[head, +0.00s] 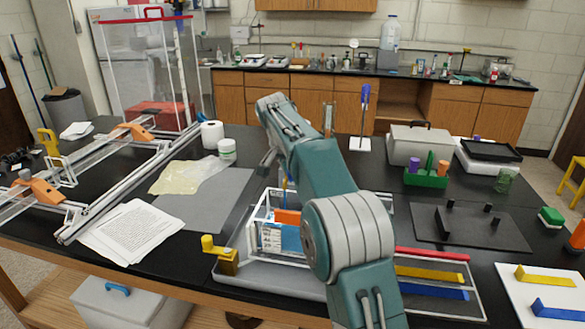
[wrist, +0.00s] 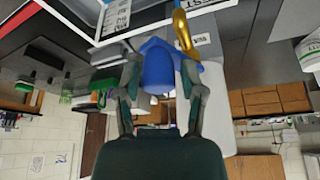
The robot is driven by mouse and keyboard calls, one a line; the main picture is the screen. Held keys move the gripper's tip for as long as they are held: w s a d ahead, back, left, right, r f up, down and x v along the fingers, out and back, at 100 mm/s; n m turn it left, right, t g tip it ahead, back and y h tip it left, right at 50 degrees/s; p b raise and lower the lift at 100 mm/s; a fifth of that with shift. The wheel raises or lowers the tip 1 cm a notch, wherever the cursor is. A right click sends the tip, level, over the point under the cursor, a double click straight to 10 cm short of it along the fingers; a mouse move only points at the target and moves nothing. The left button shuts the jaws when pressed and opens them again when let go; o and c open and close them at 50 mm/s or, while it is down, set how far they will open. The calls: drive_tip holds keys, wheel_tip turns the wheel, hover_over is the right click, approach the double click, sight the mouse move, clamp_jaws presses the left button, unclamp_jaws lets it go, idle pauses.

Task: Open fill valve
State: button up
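In the wrist view, a blue handle-like part (wrist: 155,67) lies between the two fingers of my gripper (wrist: 160,75). It has a rounded end pointing back toward the palm. The fingers stand apart on either side of it; the right finger overlaps its edge, and contact is unclear. A yellow curved part (wrist: 184,32) is just beyond it. In the head view, my arm hides the gripper and the blue part. A yellow valve-like fitting (head: 222,256) sits at the front left of the grey tray (head: 262,278). Which part is the fill valve is unclear.
A clear-walled white frame (head: 258,215) stands on the tray, partly behind my arm. Red (head: 432,254), yellow (head: 430,274) and blue (head: 434,291) bars lie to the right. Papers (head: 131,230) and a long extrusion frame (head: 118,185) occupy the left side.

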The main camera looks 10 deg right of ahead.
drive_tip(key=shift+r, duration=0.25)
drive_tip(key=v, duration=1.1)
drive_tip(key=shift+s+a+r, duration=0.15)
drive_tip(key=shift+a+r, duration=0.05)
drive_tip(key=shift+r, duration=0.05)
drive_tip(key=shift+c, duration=0.4)
